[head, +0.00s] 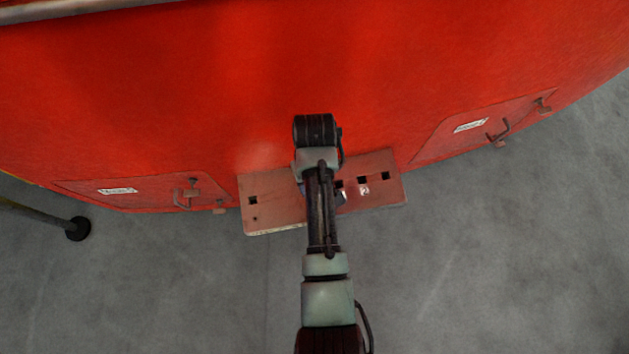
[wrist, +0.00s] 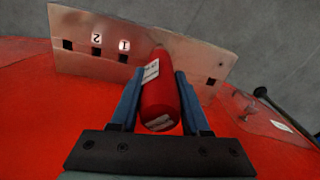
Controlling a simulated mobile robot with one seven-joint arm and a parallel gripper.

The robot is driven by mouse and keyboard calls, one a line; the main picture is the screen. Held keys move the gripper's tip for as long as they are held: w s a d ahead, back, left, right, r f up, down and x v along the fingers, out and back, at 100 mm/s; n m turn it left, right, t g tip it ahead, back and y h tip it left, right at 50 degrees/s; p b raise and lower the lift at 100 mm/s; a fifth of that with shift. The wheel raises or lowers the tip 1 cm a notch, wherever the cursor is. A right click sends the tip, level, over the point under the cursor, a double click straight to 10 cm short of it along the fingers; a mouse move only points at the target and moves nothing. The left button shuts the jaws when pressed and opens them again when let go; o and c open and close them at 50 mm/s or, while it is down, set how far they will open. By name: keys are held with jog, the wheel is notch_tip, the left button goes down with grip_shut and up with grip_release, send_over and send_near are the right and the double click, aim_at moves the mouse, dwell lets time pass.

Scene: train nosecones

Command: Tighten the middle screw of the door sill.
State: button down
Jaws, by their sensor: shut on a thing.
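The metal plate that looks like the door sill (head: 272,187) sticks out from the lower edge of the red nosecone, with square holes and small white labels. In the wrist view the plate (wrist: 98,22) lies beyond my fingers, with labels reading 1 and 2 left of the middle. My gripper (wrist: 158,82) is shut on a red cylindrical tool (wrist: 160,100) with white labels, between its two blue fingers. The tool's far end points at the middle of the plate; whether it touches is unclear. The middle screw is hidden behind the tool. In the head view my arm covers the gripper and the plate's middle.
The red nosecone (head: 200,80) fills the top of the head view. Hatches with handles sit on it at left (head: 140,192) and right (head: 480,130). A post with a dark round end (head: 78,229) stands at the left. The grey floor (head: 170,290) is otherwise clear.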

dwell(0.3)
jog(key=shift+r+p, duration=0.3)
jog(key=shift+r, duration=2.45)
